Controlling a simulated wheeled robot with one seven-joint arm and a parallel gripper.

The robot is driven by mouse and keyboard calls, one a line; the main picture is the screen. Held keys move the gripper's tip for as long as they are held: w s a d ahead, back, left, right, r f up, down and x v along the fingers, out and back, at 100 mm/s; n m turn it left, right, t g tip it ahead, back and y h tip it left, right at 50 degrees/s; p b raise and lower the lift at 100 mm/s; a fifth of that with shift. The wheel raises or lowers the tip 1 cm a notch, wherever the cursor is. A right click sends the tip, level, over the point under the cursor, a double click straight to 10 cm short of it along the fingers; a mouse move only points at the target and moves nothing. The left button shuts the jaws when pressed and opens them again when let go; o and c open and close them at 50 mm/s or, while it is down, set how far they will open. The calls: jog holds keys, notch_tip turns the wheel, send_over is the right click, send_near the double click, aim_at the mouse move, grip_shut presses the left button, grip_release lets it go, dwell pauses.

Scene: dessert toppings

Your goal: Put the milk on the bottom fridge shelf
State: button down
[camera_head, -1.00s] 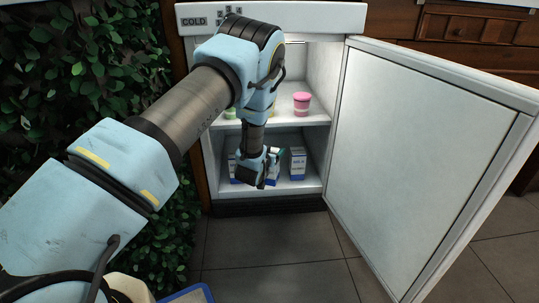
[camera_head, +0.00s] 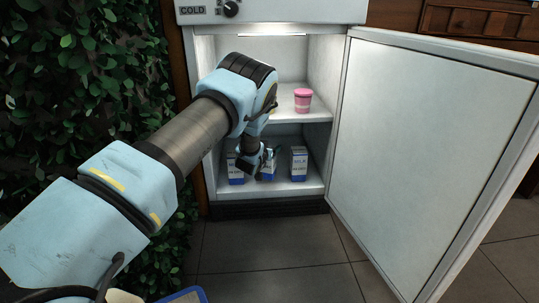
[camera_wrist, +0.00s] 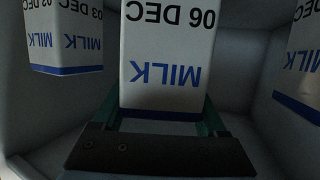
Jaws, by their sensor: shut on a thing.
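My gripper (camera_head: 259,162) is inside the open fridge, at the lower compartment. In the wrist view its green fingers (camera_wrist: 160,118) are shut around a white and blue milk carton (camera_wrist: 165,65) marked 06 DEC, which appears upside down there. In the head view this milk carton (camera_head: 269,172) is partly hidden by my gripper and sits at or just above the bottom shelf (camera_head: 312,187); I cannot tell if it touches. Similar cartons stand on either side, one at left (camera_head: 236,172) and one at right (camera_head: 298,164), apart from the held one.
The fridge door (camera_head: 430,150) is swung wide open to the right. A pink tub (camera_head: 303,100) stands on the upper shelf (camera_head: 287,116), above my gripper. A leafy hedge (camera_head: 80,90) is at left.

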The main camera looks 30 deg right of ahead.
jog(key=shift+w+d+f+b, duration=0.1)
jog(key=shift+f+b, duration=0.1)
jog(key=shift+f, duration=0.15)
jog(key=shift+w+d+f+b, duration=0.1)
jog(key=shift+f+b, duration=0.1)
jog(key=shift+f, duration=0.15)
jog(key=shift+a, duration=0.1)
jog(key=shift+f, duration=0.15)
grip_release()
jog(key=p+v, duration=0.5)
jog(key=v, duration=0.7)
jog(key=shift+p, duration=0.4)
